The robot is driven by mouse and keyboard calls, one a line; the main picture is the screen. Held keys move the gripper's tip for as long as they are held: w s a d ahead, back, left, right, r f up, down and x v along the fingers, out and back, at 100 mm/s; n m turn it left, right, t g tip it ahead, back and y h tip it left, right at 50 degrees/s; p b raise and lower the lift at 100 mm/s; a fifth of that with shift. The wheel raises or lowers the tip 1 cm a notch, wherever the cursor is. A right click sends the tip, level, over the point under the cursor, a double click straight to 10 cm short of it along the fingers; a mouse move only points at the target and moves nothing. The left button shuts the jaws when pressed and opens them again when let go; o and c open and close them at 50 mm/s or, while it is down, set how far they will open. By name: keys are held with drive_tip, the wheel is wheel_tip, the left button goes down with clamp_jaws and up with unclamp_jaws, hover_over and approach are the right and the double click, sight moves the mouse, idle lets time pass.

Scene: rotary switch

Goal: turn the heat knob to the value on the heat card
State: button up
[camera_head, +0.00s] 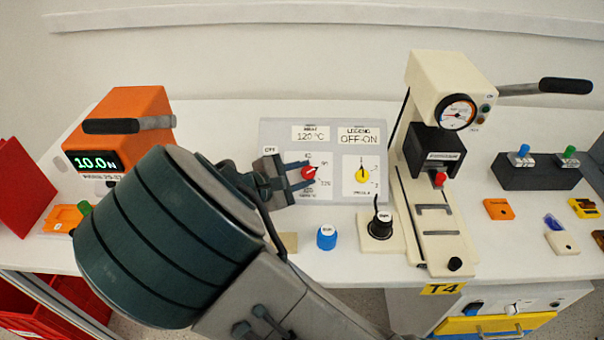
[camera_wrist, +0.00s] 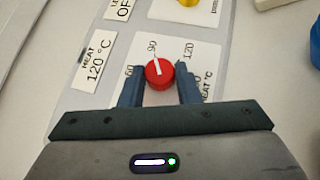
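The red heat knob (camera_head: 309,173) is on the grey panel (camera_head: 270,135), left of the yellow knob. It also shows in the wrist view (camera_wrist: 160,75), where its white pointer line is directed at about the 90 mark. The 120 mark (camera_wrist: 188,50) is further to the right around the dial. The heat card (camera_head: 310,134) above the dial reads 120 °C; it also shows in the wrist view (camera_wrist: 94,64). My gripper (camera_wrist: 160,88) is open, its fingers on either side of the red knob, with narrow gaps visible. My gripper (camera_head: 299,175) reaches in from the left.
The yellow knob (camera_head: 362,175) sits to the right on the same panel under an OFF-ON card (camera_head: 362,135). A cream press (camera_head: 440,90) rises at the right, an orange device (camera_head: 135,105) at the left.

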drive_tip(key=shift+c, duration=1)
drive_tip(key=shift+r+g+p, duration=0.15)
drive_tip(key=shift+g+p, duration=0.15)
drive_tip(key=shift+w+r+m+g+p, duration=0.1)
drive_tip(key=shift+m+g+p, duration=0.25)
drive_tip(key=shift+m+p, duration=0.15)
drive_tip(key=shift+w+r+m+g+p, duration=0.1)
drive_tip(key=shift+m+g+p, duration=0.3)
drive_tip(key=shift+m, duration=0.2)
drive_tip(key=m+g+p, duration=0.2)
drive_tip(key=shift+w+r+m+y, duration=0.1)
drive_tip(key=shift+w+m+y, duration=0.05)
drive_tip(key=shift+m+y, duration=0.15)
drive_tip(key=m+g+y+p, duration=0.1)
drive_tip(key=m+g, duration=0.2)
drive_tip(key=shift+w+r+p, duration=0.1)
drive_tip(key=shift+w+p, duration=0.05)
drive_tip(key=shift+p, duration=0.2)
drive_tip(key=shift+w+m+g+y+p, duration=0.15)
drive_tip(key=shift+m+g+y+p, duration=0.35)
drive_tip(key=shift+m+g+y, duration=0.55)
drive_tip(key=shift+m, duration=0.45)
